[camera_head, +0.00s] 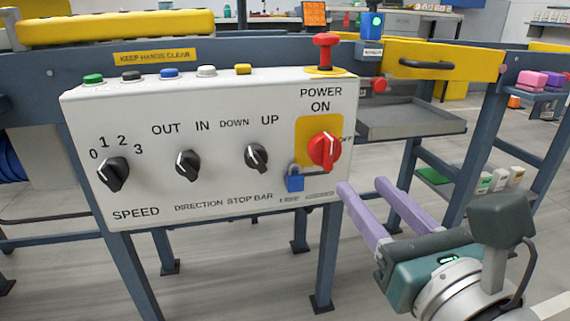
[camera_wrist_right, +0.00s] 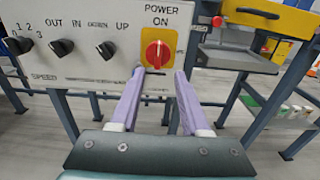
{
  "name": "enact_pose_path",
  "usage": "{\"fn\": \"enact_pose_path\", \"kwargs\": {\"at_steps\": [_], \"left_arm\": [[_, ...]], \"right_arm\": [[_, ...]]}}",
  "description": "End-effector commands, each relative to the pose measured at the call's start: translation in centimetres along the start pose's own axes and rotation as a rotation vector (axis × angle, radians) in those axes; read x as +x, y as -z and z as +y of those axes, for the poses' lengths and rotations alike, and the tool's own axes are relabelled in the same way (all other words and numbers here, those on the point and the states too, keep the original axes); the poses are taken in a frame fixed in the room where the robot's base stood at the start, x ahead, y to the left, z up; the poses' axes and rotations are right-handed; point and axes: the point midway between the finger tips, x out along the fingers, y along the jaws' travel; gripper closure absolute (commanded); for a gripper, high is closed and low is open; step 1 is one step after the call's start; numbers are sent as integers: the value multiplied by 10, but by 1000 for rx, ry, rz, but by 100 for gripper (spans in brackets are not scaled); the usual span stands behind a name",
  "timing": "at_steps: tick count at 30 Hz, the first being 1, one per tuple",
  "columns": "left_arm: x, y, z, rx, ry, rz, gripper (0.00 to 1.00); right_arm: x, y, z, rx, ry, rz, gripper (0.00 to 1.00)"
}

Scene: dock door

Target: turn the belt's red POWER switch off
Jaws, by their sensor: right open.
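The red POWER switch (camera_head: 324,150) is a rotary knob on a yellow plate at the right end of the white control panel (camera_head: 215,110). ON is printed above it and OFF, partly hidden by the knob, to its right. The knob's grip stands close to upright, toward ON. A blue padlock (camera_head: 295,180) hangs at the plate's lower left. In the right wrist view the switch (camera_wrist_right: 155,55) lies just beyond the fingertips. My right gripper (camera_head: 362,186) is open and empty, below and right of the switch, apart from it. My left gripper is not in view.
SPEED, DIRECTION and STOP BAR knobs (camera_head: 256,157) sit left along the panel. Several coloured buttons and a red mushroom button (camera_head: 326,45) stand on its top edge. A grey tray (camera_head: 410,122) and a yellow drawer front (camera_head: 440,62) are to the right. Blue frame legs stand below.

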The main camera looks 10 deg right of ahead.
Motion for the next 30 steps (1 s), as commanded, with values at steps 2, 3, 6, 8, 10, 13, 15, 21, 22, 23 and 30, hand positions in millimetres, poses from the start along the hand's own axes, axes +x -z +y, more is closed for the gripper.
{"fn": "enact_pose_path", "kwargs": {"at_steps": [2,3,6,8,10,13,15,21,22,23,30], "left_arm": [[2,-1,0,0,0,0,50],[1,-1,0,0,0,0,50],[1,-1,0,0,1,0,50],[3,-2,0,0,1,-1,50],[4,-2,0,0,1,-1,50],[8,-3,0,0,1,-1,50],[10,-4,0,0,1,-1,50],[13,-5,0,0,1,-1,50],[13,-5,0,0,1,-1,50],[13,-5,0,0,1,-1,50],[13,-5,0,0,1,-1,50]], "right_arm": [[5,2,1,-9,-4,-1,54],[9,1,1,-10,-4,-2,54],[25,-1,1,-7,-2,-4,54],[37,0,1,-7,-2,-3,54],[51,0,1,-6,-2,-4,54],[70,1,1,-5,-1,-3,54],[80,1,1,-5,-2,-2,54],[97,0,1,-4,-2,-1,54],[98,1,1,-4,-2,-1,54],[99,1,1,-4,-2,0,54],[99,0,1,-4,-2,0,55]]}}
